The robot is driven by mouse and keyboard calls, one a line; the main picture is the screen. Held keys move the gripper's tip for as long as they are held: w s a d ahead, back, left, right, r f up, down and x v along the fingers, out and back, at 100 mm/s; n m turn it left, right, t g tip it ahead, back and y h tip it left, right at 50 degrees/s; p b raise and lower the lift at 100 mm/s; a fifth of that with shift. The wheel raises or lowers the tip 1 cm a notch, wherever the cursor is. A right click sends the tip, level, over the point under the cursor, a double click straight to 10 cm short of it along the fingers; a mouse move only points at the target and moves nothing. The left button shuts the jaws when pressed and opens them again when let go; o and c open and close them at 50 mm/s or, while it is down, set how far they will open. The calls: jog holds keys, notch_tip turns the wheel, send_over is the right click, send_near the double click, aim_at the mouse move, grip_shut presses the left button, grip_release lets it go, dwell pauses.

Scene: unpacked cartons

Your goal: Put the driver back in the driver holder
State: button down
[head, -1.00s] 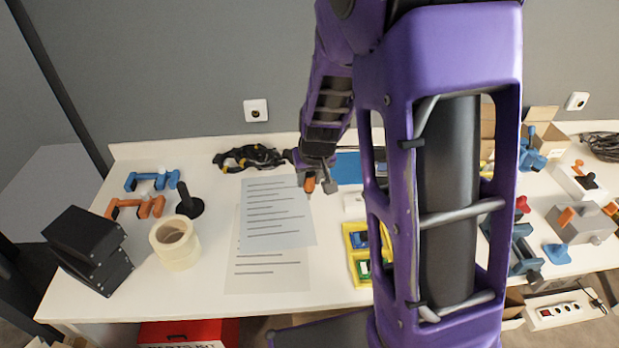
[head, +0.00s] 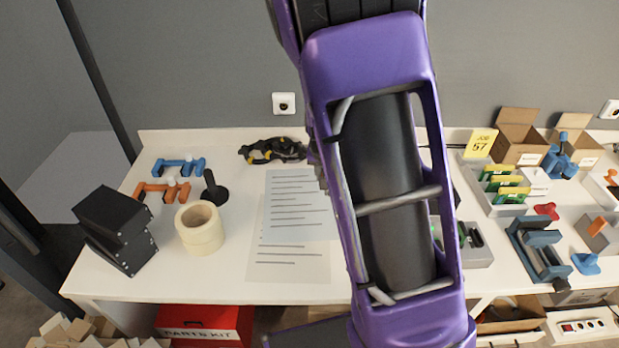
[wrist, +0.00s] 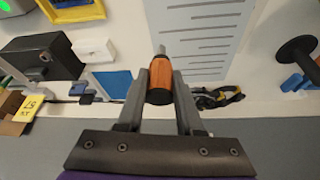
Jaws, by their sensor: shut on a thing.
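The driver (wrist: 160,72) has an orange grip with a black end and a grey tip. In the wrist view it sits between the two fingers of my gripper (wrist: 159,84), which is shut on its grip. The tip points away from the wrist, up in the picture, beside a printed sheet (wrist: 203,40). In the head view my own arm hides the gripper and driver. I cannot tell for sure which thing is the driver holder. A small white block (wrist: 93,50) lies on the table left of the driver in the wrist view.
A blue mat (wrist: 112,85), a black box (wrist: 38,58) and a yellow tray (wrist: 78,11) are left in the wrist view. Black-and-yellow cable (head: 272,150) lies near the wall. Tape rolls (head: 199,228) and a black stand (head: 214,190) stand left of the sheets.

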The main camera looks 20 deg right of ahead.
jog(key=w+d+f+m+g+h+b, duration=0.1)
jog(key=d+f+m+g+b, duration=0.1)
jog(key=d+m, duration=0.4)
jog(key=w+d+f+m+g+h+b, duration=0.1)
jog(key=d+f+m+g+b, duration=0.1)
jog(key=d+f+m+b, duration=0.2)
jog(key=shift+w+d+f+m+h, duration=0.3)
jog(key=shift+d+m, duration=1.2)
jog(key=shift+d, duration=2.8)
jog(key=shift+s, duration=0.1)
jog(key=shift+f+b, duration=1.05)
jog(key=shift+f, duration=0.7)
jog(key=shift+c, duration=2.4)
grip_release()
